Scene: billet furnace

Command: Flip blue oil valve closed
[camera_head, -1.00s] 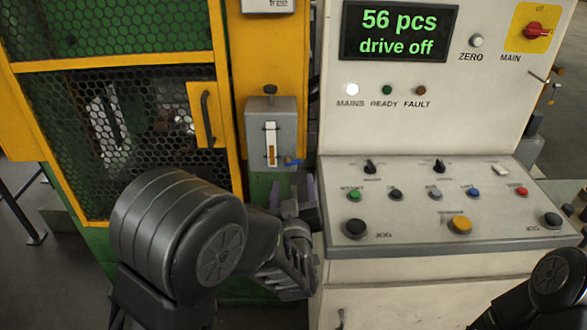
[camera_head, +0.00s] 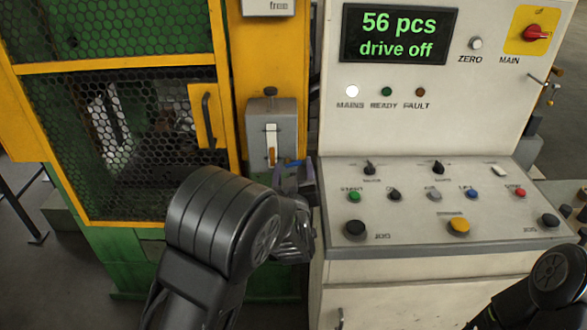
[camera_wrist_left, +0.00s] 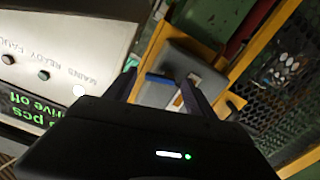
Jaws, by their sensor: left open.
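The blue oil valve handle (camera_head: 294,163) sticks out to the right at the lower right of the grey oil box (camera_head: 258,115). In the left wrist view the blue handle (camera_wrist_left: 160,79) lies between my finger lines, by the grey box (camera_wrist_left: 190,68). My left gripper (camera_head: 293,175) is open and empty just below and around the handle; its fingers partly hide the handle. I cannot tell whether they touch it. In the left wrist view the open left gripper (camera_wrist_left: 162,78) straddles the handle. My right gripper is out of view; only part of my right arm shows at lower right.
The white control console (camera_head: 430,190) with buttons and knobs stands close to the right of my left gripper. A yellow-framed mesh guard door (camera_head: 150,130) with a dark handle (camera_head: 208,120) is to the left. The display (camera_head: 398,35) reads "56 pcs drive off".

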